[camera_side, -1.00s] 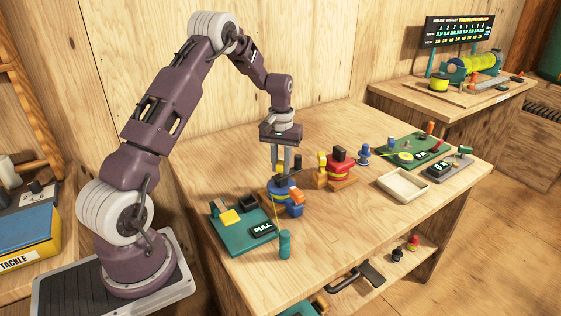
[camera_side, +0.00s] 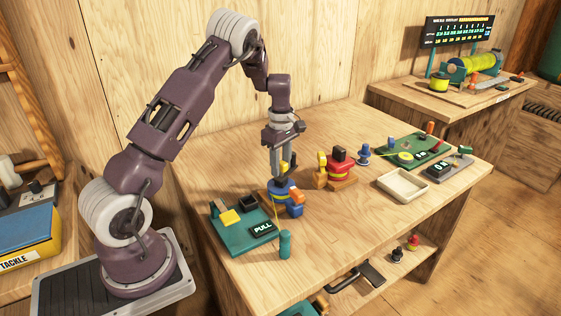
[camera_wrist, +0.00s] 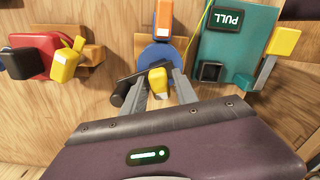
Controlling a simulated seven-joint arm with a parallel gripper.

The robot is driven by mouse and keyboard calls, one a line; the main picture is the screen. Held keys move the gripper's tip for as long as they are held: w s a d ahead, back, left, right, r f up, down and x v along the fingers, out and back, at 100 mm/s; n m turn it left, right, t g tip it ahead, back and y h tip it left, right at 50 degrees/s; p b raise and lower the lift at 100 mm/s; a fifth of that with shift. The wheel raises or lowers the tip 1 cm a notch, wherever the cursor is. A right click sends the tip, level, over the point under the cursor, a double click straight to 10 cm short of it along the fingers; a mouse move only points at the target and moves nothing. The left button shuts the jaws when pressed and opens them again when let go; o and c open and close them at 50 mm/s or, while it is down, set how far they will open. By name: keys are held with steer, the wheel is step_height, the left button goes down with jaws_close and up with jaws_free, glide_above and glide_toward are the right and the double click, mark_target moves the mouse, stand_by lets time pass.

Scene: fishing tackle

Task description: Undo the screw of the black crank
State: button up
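The blue reel (camera_side: 283,188) stands on the bench and also shows in the wrist view (camera_wrist: 162,54). The black crank (camera_wrist: 121,92) lies across its near side in the wrist view, with a dark knob at the left end. A yellow piece (camera_wrist: 157,82), which looks like the crank's screw, stands on it. My gripper (camera_wrist: 160,88) points down over the reel, with one finger on each side of the yellow piece. The fingers look apart, and I see no clear contact. In the side view my gripper (camera_side: 280,182) hides part of the crank.
A red reel (camera_side: 339,168) with a yellow piece stands close by on the right. A green PULL board (camera_side: 232,236) lies in front, left of a teal post (camera_side: 285,245). An empty cream tray (camera_side: 402,186) and a green board (camera_side: 400,150) lie farther right.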

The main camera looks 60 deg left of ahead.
steer(key=o, duration=0.4)
steer(key=shift+r, duration=3.55)
steer(key=shift+c, duration=1)
step_height(320, 180, up, 2)
steer(key=shift+r, duration=0.2)
steer(key=shift+c, duration=0.7)
steer(key=shift+f, duration=4.8)
